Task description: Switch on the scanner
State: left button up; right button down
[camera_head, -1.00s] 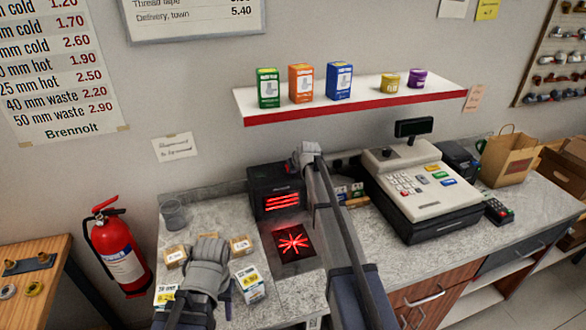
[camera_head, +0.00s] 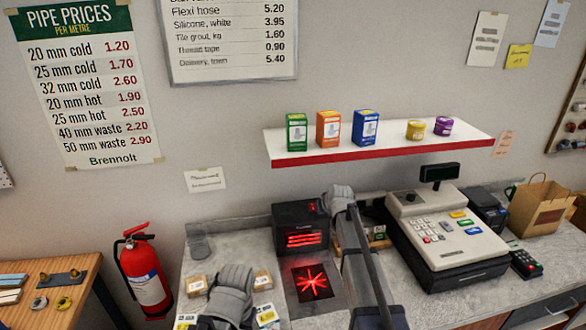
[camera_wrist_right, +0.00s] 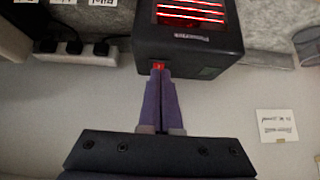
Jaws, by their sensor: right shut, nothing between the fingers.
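The scanner is a black box (camera_head: 300,226) on the counter, with glowing red lines on its front. A dark plate (camera_head: 312,282) in front of it shows a bright red star pattern. In the right wrist view the scanner (camera_wrist_right: 190,45) appears upside down, with a small lit red switch (camera_wrist_right: 158,66) at its edge. My right gripper (camera_wrist_right: 159,73) is shut and empty, its tips at the switch; whether they press it I cannot tell. In the head view my right arm reaches beside the scanner's right side. My left gripper (camera_head: 232,292) is over the counter's left part, fingers hidden.
A cash register (camera_head: 445,235) and card terminal (camera_head: 526,264) stand to the right. Small boxes (camera_head: 196,284) lie around my left gripper, and a cup (camera_head: 198,243) stands behind. A shelf (camera_head: 380,144) hangs above. A power strip (camera_wrist_right: 75,47) lies beside the scanner.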

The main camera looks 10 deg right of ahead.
jog(key=s+a+f+g, duration=0.2)
jog(key=s+a, duration=0.1)
jog(key=s, duration=0.8)
jog(key=s+a+f+g, duration=0.2)
jog(key=s+g, duration=0.1)
jog(key=s, duration=0.7)
jog(key=s+a+f+g, duration=0.1)
jog(key=s+a+g, duration=0.15)
jog(key=s, duration=0.85)
jog(key=s+a+f+n+b, duration=0.1)
jog(key=s+a+f+b, duration=0.2)
jog(key=a+f+b, duration=0.2)
jog(key=s+a+f+n+h+b, duration=0.1)
jog(key=s+a+f+n+b, duration=0.1)
jog(key=s+a+f+b, duration=0.2)
notch_tip(320, 180, down, 4)
jog(key=a+g+b, duration=0.1)
jog(key=a+b, duration=0.1)
jog(key=b, duration=0.1)
jog(key=shift+r, duration=0.15)
